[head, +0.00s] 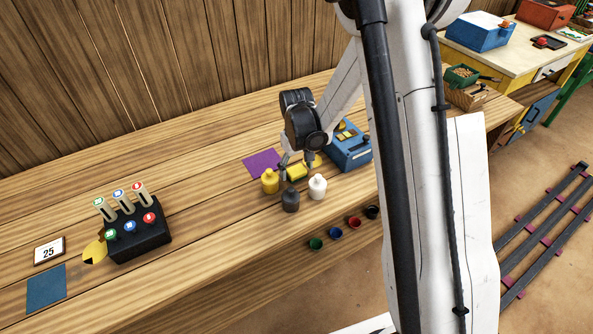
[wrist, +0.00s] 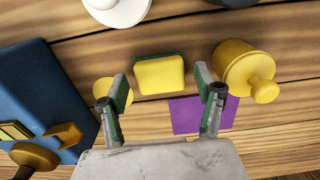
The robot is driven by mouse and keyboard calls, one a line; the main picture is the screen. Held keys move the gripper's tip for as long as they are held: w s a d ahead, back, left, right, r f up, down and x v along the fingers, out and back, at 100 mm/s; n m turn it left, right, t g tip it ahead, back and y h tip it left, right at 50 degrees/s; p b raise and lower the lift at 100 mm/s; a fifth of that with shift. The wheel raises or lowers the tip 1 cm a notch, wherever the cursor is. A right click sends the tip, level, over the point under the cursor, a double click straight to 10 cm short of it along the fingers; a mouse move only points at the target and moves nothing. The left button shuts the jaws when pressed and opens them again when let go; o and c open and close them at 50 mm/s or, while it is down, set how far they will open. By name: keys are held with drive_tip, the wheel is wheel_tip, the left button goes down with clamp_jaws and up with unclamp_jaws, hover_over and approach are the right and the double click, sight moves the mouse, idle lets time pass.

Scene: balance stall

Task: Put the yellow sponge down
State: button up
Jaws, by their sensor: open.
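The yellow sponge (wrist: 161,76), with a green layer along its far side, lies on the wooden table in the wrist view. It also shows in the head view (head: 296,173), partly hidden by my gripper. My gripper (wrist: 164,90) is open, with its two green-padded fingers spread to either side of the sponge's near end. A gap shows between each finger and the sponge, so they do not appear to touch it. In the head view my gripper (head: 297,170) is low over the table at the sponge.
A yellow knobbed weight (head: 270,182), a dark one (head: 290,201) and a white one (head: 317,188) stand close by. A purple mat (head: 259,164) lies to the left; a blue box (head: 350,154) stands to the right.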

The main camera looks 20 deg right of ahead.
sight(297, 170)
wheel_tip(297, 170, up, 11)
drive_tip(key=s+r+m+t, duration=0.1)
drive_tip(key=s+r+t, duration=0.2)
drive_tip(key=s+r, duration=0.9)
drive_tip(key=s+r+m+t, duration=0.1)
drive_tip(key=s+r+t, duration=0.3)
drive_tip(key=s, duration=0.9)
drive_tip(key=shift+s+m, duration=0.3)
drive_tip(key=shift+c, duration=1.1)
